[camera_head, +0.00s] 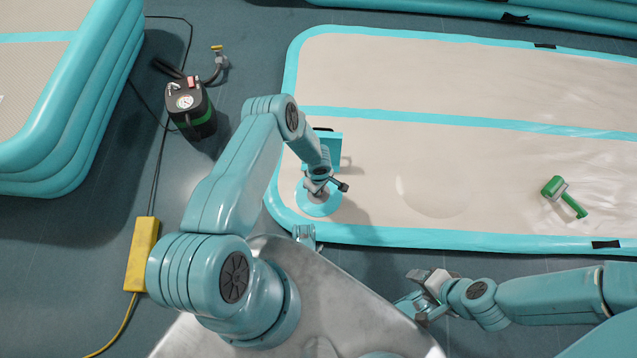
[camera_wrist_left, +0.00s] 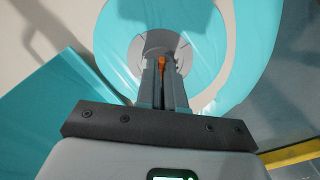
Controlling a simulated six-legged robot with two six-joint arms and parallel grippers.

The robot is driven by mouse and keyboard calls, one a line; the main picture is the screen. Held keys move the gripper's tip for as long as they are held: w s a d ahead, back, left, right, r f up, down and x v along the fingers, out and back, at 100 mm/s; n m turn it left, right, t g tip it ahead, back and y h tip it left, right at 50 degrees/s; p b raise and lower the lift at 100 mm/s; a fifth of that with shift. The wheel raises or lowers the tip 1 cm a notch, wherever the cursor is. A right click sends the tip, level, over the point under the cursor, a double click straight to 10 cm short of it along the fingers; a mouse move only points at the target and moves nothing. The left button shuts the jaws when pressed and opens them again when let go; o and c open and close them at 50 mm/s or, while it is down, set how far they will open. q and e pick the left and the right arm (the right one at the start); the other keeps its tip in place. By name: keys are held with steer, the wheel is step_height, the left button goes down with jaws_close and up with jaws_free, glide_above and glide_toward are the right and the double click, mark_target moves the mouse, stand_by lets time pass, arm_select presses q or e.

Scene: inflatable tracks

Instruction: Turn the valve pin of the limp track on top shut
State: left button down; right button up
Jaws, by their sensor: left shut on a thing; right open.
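The limp track (camera_head: 480,180) is beige with teal borders and lies flat, with wrinkles at its right side. A round teal patch (camera_head: 322,203) with the valve sits at its near left corner. In the left wrist view the patch (camera_wrist_left: 215,90) surrounds a grey valve ring (camera_wrist_left: 204,100). A small orange valve pin (camera_wrist_left: 162,64) shows between the fingers of my left gripper (camera_wrist_left: 164,72), which is shut on it. In the head view this gripper (camera_head: 318,187) is over the patch and hides the pin. My right gripper (camera_head: 424,298) is open and empty, off the track's near edge.
A teal upright block (camera_head: 333,150) stands just behind the valve patch. A green mallet-like tool (camera_head: 565,196) lies on the track. A black pump (camera_head: 193,112) with gauge and hose stands on the floor at left, near a yellow box (camera_head: 142,254) and stacked tracks (camera_head: 75,130).

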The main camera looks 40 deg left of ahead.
arm_select(q)
steer(key=m+p, duration=0.1)
steer(key=m, duration=0.4)
steer(key=shift+m, duration=0.3)
steer(key=m, duration=0.4)
steer(key=shift+m+p, duration=0.3)
steer(key=shift+m, duration=0.3)
steer(key=c, duration=1.3)
jaws_free()
steer(key=shift+o, duration=0.2)
steer(key=shift+r, duration=0.1)
step_height(320, 180, up, 16)
steer(key=p, duration=0.8)
